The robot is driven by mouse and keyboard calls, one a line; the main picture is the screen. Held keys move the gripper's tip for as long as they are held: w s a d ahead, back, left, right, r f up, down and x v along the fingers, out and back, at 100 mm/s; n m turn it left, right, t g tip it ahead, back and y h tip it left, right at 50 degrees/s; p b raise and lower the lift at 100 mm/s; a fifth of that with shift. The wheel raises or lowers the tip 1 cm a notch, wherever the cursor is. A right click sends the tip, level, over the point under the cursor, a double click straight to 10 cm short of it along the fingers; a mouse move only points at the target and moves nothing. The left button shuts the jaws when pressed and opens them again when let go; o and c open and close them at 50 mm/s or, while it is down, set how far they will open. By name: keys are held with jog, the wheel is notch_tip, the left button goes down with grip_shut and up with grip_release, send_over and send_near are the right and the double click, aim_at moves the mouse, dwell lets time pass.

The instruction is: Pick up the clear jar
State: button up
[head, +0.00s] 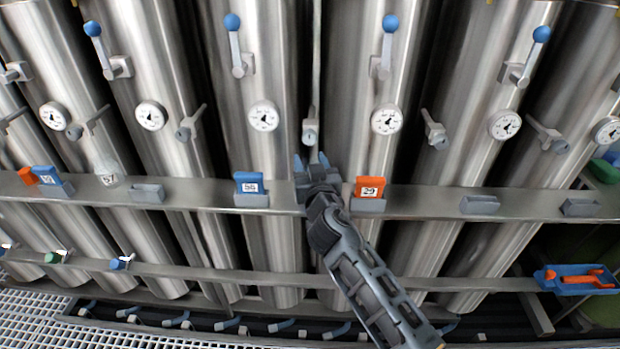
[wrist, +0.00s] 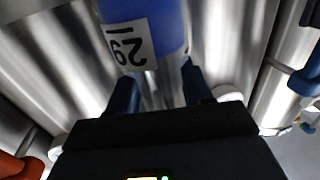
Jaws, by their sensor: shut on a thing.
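My gripper (head: 311,160) is at the shelf rail in the middle of the head view, below a small tap. In the wrist view my gripper (wrist: 160,88) has a finger on each side of a jar (wrist: 168,30) and is shut on it. The jar looks blue over its far part and clear near the fingers. Its white label shows 29, upside down. In the head view my gripper hides this jar. Another clear jar (head: 107,174), marked 57, stands on the rail at the left.
The rail (head: 415,198) carries a blue holder marked 55 (head: 250,187) left of my gripper and an orange holder marked 29 (head: 369,189) close on its right. Grey empty holders (head: 479,205) stand along it. Steel vessels with gauges (head: 387,119) and levers rise behind. A blue tray (head: 577,279) is at lower right.

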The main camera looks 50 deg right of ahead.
jog(key=c, duration=0.5)
jog(key=shift+r, duration=0.1)
jog(key=shift+r, duration=0.55)
notch_tip(320, 180, up, 2)
jog(key=shift+p, duration=0.45)
jog(key=b+v, duration=0.5)
jog(key=v, duration=1.3)
jog(key=shift+r, duration=0.2)
jog(key=shift+r, duration=0.15)
jog(key=shift+r, duration=0.45)
